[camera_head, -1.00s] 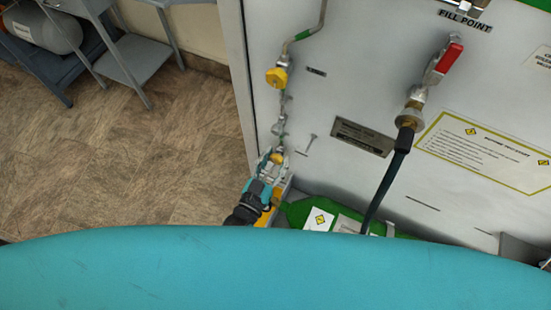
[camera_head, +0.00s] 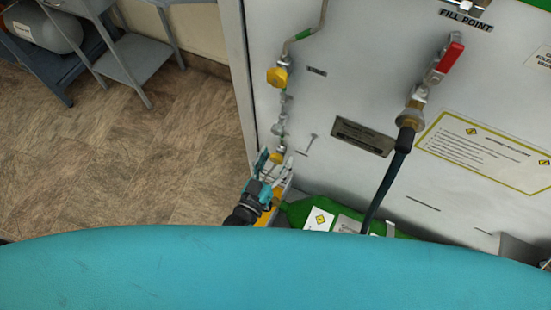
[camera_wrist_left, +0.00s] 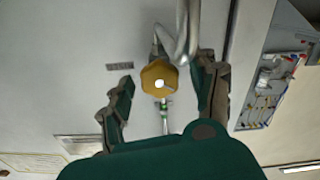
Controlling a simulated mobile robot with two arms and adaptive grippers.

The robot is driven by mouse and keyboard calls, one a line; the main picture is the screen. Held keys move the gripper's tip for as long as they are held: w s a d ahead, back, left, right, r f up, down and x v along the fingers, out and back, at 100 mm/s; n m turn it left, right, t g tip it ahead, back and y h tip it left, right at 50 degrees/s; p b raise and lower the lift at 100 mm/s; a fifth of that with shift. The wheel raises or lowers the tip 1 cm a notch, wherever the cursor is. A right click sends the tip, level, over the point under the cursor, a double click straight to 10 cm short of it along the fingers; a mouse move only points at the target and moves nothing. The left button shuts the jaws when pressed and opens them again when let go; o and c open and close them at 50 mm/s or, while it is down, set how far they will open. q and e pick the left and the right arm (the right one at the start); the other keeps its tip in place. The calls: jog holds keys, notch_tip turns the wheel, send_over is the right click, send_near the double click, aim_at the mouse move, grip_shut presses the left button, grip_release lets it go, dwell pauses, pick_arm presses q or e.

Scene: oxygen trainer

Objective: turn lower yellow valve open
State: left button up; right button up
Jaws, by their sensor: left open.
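The lower yellow valve (camera_head: 277,157) is a small yellow knob at the lower end of the pipe line on the grey panel's left side. My left gripper (camera_head: 275,166) reaches up to it from below, its fingers spread and nothing clamped between them. In the left wrist view the yellow knob (camera_wrist_left: 159,77) has a flat, many-sided face with a bright centre. It sits between the two open fingers, with a visible gap to each. Whether the fingertips reach past the knob in depth is hard to tell. My right gripper is out of view.
An upper yellow valve (camera_head: 277,77) is on the same pipe. To the right are a red-handled valve (camera_head: 449,58) with a black hose (camera_head: 385,178) and a green cylinder (camera_head: 298,212) below. Floor (camera_head: 120,160) is clear on the left, before a grey stand (camera_head: 125,60).

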pick_arm(q)
jog(key=v, duration=1.2)
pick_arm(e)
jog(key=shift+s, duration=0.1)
pick_arm(q)
jog(key=shift+w, duration=0.15)
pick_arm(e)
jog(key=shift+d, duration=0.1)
